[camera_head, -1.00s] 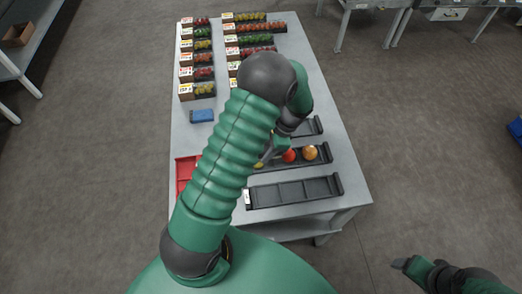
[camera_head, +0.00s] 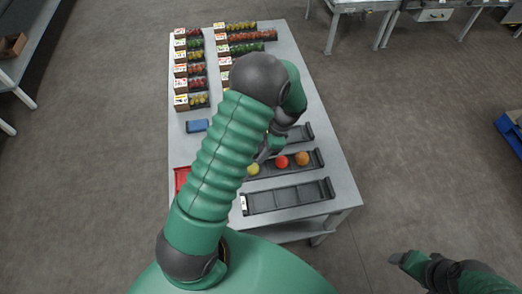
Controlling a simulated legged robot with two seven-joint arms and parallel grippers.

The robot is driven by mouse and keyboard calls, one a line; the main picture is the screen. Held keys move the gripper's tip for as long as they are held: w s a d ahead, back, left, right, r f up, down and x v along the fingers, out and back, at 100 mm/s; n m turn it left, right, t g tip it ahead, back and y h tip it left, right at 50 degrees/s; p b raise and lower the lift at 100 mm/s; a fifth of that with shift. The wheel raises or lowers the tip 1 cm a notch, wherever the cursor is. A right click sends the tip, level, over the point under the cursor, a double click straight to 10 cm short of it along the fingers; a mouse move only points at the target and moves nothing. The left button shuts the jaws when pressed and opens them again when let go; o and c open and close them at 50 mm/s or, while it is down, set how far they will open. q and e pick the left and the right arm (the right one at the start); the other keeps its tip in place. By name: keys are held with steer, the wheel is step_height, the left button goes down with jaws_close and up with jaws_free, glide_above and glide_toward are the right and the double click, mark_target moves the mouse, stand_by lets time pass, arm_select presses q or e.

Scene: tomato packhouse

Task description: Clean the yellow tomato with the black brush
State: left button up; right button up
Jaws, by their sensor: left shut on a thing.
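The yellow tomato (camera_head: 253,169) sits in the left part of a black divided tray (camera_head: 318,158), beside a red tomato (camera_head: 282,162) and an orange tomato (camera_head: 302,159). My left gripper (camera_head: 261,156) is just above and behind the yellow tomato, partly hidden by my arm. It is shut on a small dark thing, which looks like the black brush; its outline is hard to make out. I cannot tell whether it touches the tomato. My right gripper (camera_head: 398,259) is low at the right, off the table, too small to read.
An empty black tray (camera_head: 290,197) lies at the table's front, and another black tray (camera_head: 300,133) lies behind the tomatoes. A red tray (camera_head: 182,178) and a blue block (camera_head: 197,125) are at the left. Filled produce boxes (camera_head: 182,102) stand in rows at the back.

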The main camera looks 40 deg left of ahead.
arm_select(q)
steer(key=shift+r, duration=0.25)
steer(key=s+a+b, duration=0.1)
steer(key=s+a+f+b, duration=0.1)
steer(key=b, duration=0.1)
steer(key=shift+s, duration=0.55)
step_height(320, 180, down, 5)
steer(key=b, duration=0.5)
steer(key=shift+r, duration=0.1)
steer(key=shift+r, duration=0.1)
steer(key=shift+f, duration=0.35)
steer(key=shift+d, duration=0.1)
